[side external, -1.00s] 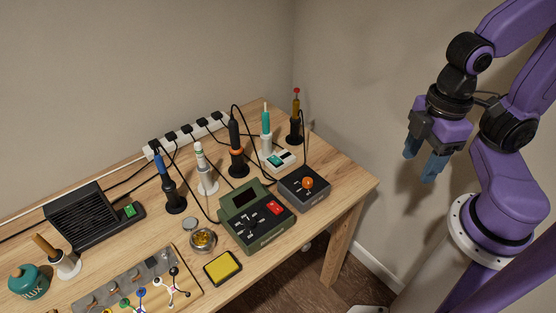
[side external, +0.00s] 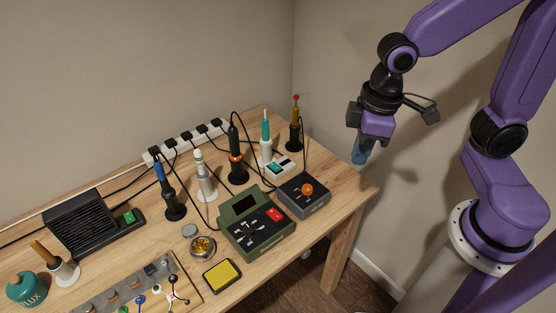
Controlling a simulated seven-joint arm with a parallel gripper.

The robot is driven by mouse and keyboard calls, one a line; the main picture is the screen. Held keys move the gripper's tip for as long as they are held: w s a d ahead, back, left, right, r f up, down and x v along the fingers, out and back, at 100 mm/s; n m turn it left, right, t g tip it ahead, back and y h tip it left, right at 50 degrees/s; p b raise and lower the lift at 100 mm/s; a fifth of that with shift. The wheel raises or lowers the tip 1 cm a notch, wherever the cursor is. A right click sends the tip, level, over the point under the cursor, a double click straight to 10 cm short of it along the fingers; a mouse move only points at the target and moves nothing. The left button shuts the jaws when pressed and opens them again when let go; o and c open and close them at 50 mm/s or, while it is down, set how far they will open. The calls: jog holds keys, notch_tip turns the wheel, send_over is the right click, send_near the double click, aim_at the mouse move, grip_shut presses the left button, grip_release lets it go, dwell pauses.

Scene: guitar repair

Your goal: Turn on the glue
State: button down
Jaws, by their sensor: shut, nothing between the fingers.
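No label that reads glue can be made out in the side external view. Several pen-like tools stand upright in holders along the bench, with cables. They include a blue one (side external: 161,172), a white one (side external: 199,165), a black one with an orange ring (side external: 235,150), a teal and white one (side external: 266,130) and an amber one with a red tip (side external: 296,110). Control boxes stand near them: a green one with a red switch (side external: 275,214), a dark grey one with an orange knob (side external: 307,188) and a white one with a teal part (side external: 280,169). My gripper (side external: 360,154) is shut and empty, in the air beyond the bench's right end.
A white power strip (side external: 187,142) with several plugs runs along the wall side. A black vented unit (side external: 80,220) with a green switch, a flux jar (side external: 27,288), a yellow sponge (side external: 222,274) and a brass-coloured coil tin (side external: 202,246) also stand on the wooden bench (side external: 335,165).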

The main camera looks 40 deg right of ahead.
jog(key=w+a+f+m+t, duration=0.1)
jog(key=w+f+m, duration=0.1)
jog(key=w, duration=0.5)
jog(key=w+a+f+m, duration=0.1)
jog(key=w+f+m, duration=0.15)
jog(key=w, duration=0.45)
jog(key=m, duration=0.4)
send_over(277, 168)
jog(key=s, duration=0.2)
jog(key=shift+t, duration=0.4)
jog(key=x, duration=0.2)
jog(key=s+x, duration=0.1)
jog(key=x, duration=0.1)
jog(key=shift+d+f, duration=0.1)
jog(key=shift+f, duration=0.35)
jog(key=shift+f, duration=0.1)
jog(key=x, duration=0.8)
jog(key=s+x, duration=0.1)
jog(key=x, duration=0.3)
jog(key=shift+d+f, duration=0.25)
jog(key=shift+f, duration=0.65)
jog(key=shift+f, duration=0.1)
jog(key=shift+s+f, duration=0.3)
jog(key=shift+f, duration=0.15)
jog(key=shift+w+r, duration=0.1)
jog(key=shift+w, duration=0.05)
